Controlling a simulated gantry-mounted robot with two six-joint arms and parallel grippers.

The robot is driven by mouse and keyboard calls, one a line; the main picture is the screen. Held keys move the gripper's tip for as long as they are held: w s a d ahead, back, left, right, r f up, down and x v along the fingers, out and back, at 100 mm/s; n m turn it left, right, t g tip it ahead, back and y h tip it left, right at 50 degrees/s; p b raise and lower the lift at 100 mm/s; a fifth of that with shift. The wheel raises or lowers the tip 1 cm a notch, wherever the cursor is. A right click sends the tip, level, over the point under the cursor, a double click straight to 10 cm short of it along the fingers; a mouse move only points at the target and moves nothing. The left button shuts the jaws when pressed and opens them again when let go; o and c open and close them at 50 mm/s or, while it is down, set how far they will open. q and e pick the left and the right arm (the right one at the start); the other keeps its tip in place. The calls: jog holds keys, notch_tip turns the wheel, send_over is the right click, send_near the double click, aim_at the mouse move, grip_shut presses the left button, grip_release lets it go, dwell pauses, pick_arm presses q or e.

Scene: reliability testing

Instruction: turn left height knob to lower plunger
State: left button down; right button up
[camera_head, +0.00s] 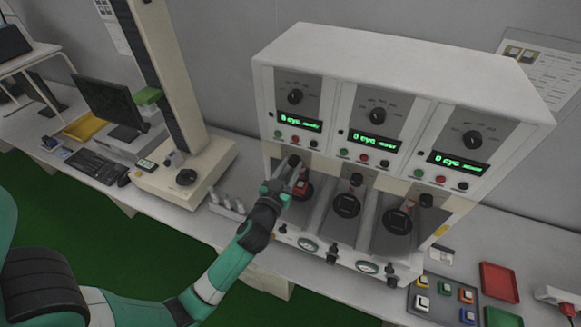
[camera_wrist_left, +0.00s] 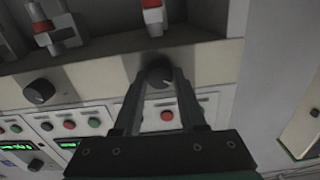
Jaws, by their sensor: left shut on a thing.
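The tester is a white cabinet (camera_head: 400,62) with three bays. The left height knob, a black round knob (camera_head: 294,160), sits at the top of the left bay. My left gripper (camera_head: 297,172) reaches up to it from below. In the left wrist view the same knob (camera_wrist_left: 159,72) is between the two fingertips, and the gripper is shut on it. The left plunger, with a red part (camera_head: 302,186), is below the knob and partly hidden by the gripper. It also shows in the left wrist view (camera_wrist_left: 152,18). My right gripper is not in view.
Green displays (camera_head: 376,140) and dark dials are above. A beige test stand (camera_head: 180,185) is at the left. A switch tray (camera_head: 440,300) and red bin (camera_head: 499,282) lie right.

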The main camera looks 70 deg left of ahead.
pick_arm(q)
jog(key=m, duration=0.5)
jog(key=shift+p, duration=0.3)
jog(key=m+p, duration=0.1)
jog(key=m, duration=0.5)
jog(key=shift+r+m, duration=0.1)
jog(key=shift+m, duration=0.2)
jog(key=m+p, duration=0.2)
jog(key=m, duration=0.4)
jog(key=shift+m, duration=0.3)
jog(key=m+p, duration=0.1)
jog(key=m, duration=0.4)
jog(key=shift+c, duration=2.4)
grip_release()
